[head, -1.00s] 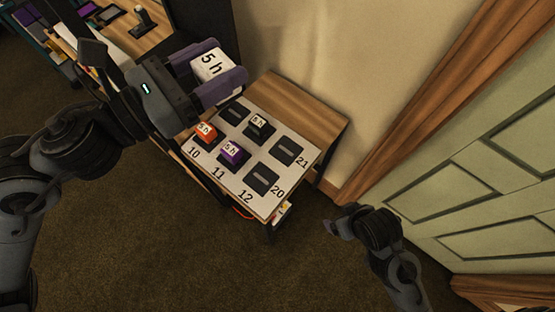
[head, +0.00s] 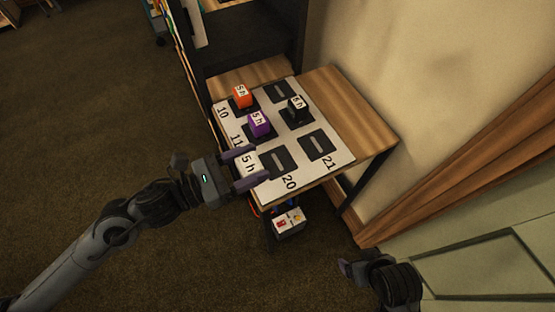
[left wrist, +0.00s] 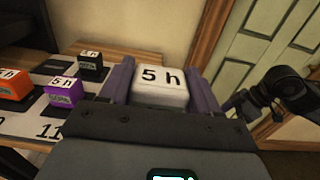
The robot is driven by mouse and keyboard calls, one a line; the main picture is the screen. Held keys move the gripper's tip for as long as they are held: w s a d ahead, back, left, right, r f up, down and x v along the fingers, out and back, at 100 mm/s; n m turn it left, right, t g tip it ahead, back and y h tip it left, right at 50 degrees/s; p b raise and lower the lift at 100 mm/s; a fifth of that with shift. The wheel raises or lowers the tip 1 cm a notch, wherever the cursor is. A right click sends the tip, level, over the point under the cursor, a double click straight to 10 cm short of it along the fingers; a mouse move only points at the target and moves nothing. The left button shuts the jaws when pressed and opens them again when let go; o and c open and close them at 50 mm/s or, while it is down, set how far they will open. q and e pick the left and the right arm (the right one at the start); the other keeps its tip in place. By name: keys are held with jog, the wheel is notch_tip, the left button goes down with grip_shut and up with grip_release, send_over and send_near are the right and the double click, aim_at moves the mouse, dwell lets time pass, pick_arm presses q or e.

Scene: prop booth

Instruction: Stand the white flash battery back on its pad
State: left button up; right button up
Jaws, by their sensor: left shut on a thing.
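The white battery (head: 248,163), marked "5 h", is upright between the fingers of my left gripper (head: 258,165), which is shut on it. It also shows in the left wrist view (left wrist: 160,88). In the head view it is at the near left edge of the white board (head: 334,170), beside an empty dark pad (head: 279,162) near the label 20. I cannot tell its height above the board. Other empty pads are near 21 (head: 318,145) and at the back (head: 278,92). My right gripper (head: 350,268) is low at the right, away from the board; its jaws are unclear.
Orange (head: 241,96), purple (head: 259,123) and black (head: 297,109) batteries stand on other pads. The purple one is close behind my left gripper. The wooden table (head: 352,112) has bare room at the right, by the wall. A white box (head: 288,222) is below the table's front edge.

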pick_arm(q)
jog(key=w+d+f, duration=0.2)
jog(key=w, duration=0.1)
jog(key=w+d+f+b, duration=0.1)
jog(key=w+d+f, duration=0.1)
jog(key=w, duration=0.1)
jog(key=w+d+f, duration=0.1)
jog(key=w+f, duration=0.1)
jog(key=w, duration=0.1)
jog(key=shift+w+d+f, duration=0.15)
jog(key=shift+d+f, duration=0.05)
jog(key=shift+d, duration=0.2)
jog(key=shift+f+b, duration=0.5)
jog(key=shift+f, duration=1.5)
jog(key=shift+f, duration=0.2)
jog(key=o, duration=1.3)
